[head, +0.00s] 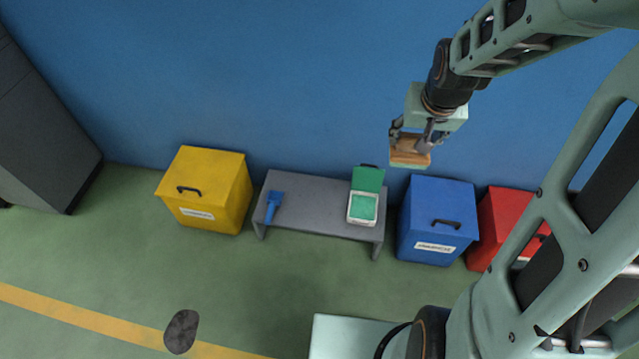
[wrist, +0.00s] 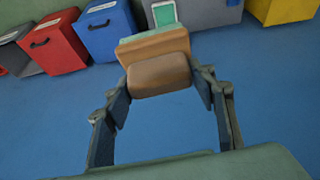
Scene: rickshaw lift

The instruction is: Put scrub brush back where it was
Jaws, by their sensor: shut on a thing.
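The scrub brush (head: 407,153) has a brown wooden body with a green layer along one side. My gripper (head: 411,140) is shut on it and holds it up in front of the blue wall, above and left of the blue bin. In the wrist view the brush (wrist: 155,46) sits between the two fingers of my gripper (wrist: 162,80), with its brown grip part towards the camera. Parts of the brush are hidden behind the fingers in the head view.
A grey bench (head: 310,195) below holds a blue tool (head: 273,205) at left and a white-green box (head: 362,208) with raised lid at right; its middle is bare. A yellow bin (head: 210,188) stands left; blue (head: 437,225) and red (head: 490,225) bins stand right. A dark floor patch (head: 181,331) lies lower left.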

